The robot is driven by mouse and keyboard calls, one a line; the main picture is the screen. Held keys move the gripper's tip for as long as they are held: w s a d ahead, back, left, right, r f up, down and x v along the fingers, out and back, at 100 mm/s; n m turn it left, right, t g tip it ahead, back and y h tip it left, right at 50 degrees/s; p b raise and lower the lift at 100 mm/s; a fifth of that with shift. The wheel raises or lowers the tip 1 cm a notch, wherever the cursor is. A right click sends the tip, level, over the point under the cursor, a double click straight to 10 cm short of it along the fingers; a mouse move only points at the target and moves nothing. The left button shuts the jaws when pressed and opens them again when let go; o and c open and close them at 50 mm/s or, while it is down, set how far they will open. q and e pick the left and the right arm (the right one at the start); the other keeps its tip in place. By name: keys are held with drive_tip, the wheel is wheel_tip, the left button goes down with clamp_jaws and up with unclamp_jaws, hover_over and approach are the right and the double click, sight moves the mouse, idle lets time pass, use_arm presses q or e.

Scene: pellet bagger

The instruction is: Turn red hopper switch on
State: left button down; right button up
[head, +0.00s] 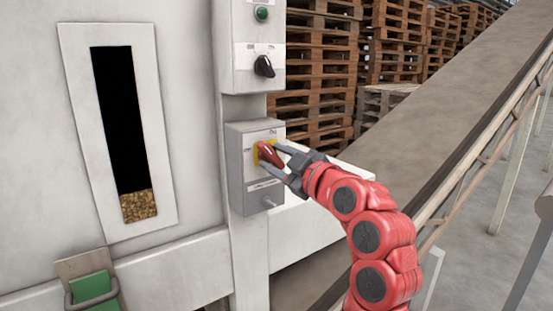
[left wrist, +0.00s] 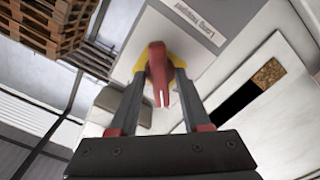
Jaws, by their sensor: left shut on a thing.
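The red hopper switch (head: 269,153) is a red rotary handle on a yellow plate, on the front of a grey box. Its handle lies slanted in the head view, from upper left to lower right. In the left wrist view the red handle (left wrist: 158,66) stands between the two fingers. My left gripper (head: 273,158) is shut on the handle, one finger on each side. The fingers hide part of the yellow plate. The small labels around the switch are too small to read surely. My right gripper is not in view.
Above the switch box (head: 238,165) is another box with a black knob (head: 264,66) and a green button (head: 261,14). A hopper window (head: 139,206) shows pellets at its bottom. A conveyor (head: 440,110) slopes up at the right, with stacked pallets (head: 318,75) behind.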

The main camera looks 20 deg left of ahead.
use_arm(q)
drive_tip(key=m+p, duration=0.1)
drive_tip(key=m, duration=0.2)
drive_tip(key=shift+m, duration=0.4)
drive_tip(key=shift+m+p, duration=1.05)
drive_tip(key=shift+m, duration=0.85)
drive_tip(key=shift+f, duration=0.1)
drive_tip(key=c, duration=0.7)
unclamp_jaws()
drive_tip(key=shift+d, duration=0.1)
drive_tip(key=b+v, duration=0.2)
drive_tip(key=v, duration=1.5)
drive_tip(key=shift+s+d, duration=0.1)
drive_tip(key=shift+s, duration=0.05)
